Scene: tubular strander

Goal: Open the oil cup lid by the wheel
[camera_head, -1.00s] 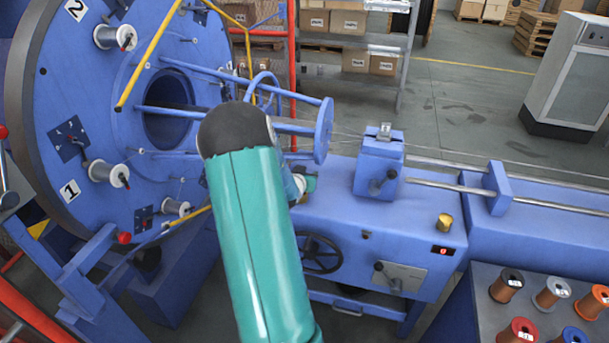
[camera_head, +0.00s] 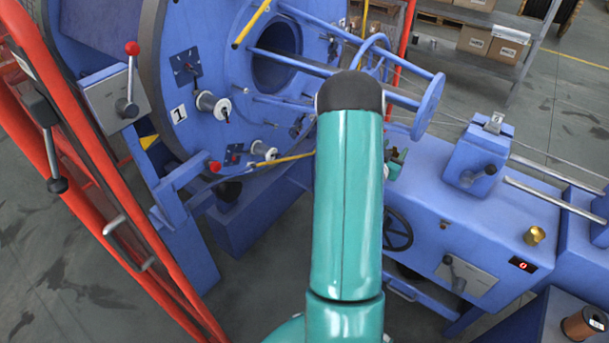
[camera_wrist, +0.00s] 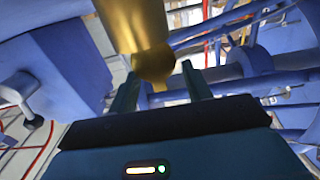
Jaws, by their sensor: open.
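In the wrist view a brass, cup-like body (camera_wrist: 138,38) hangs large at the top, narrowing to a rounded end near my fingertips. It appears to be an oil cup; I cannot make out its lid. My gripper (camera_wrist: 160,78) is open, its two fingers apart with the brass end in front of or between them; contact cannot be told. In the head view my teal arm hides most of the gripper, and only a small green part shows beside it. A separate brass cup (camera_head: 535,235) stands on the blue machine. A dark handwheel (camera_head: 397,229) is on the machine's front.
A large blue rotor disc (camera_head: 165,100) with spools and yellow bars stands left of my arm. Red rails (camera_head: 110,190) and a red-knobbed lever (camera_head: 130,80) are at the left. In the wrist view, a blue block with a lever (camera_wrist: 20,90) is left and blue tubes crowd the right.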

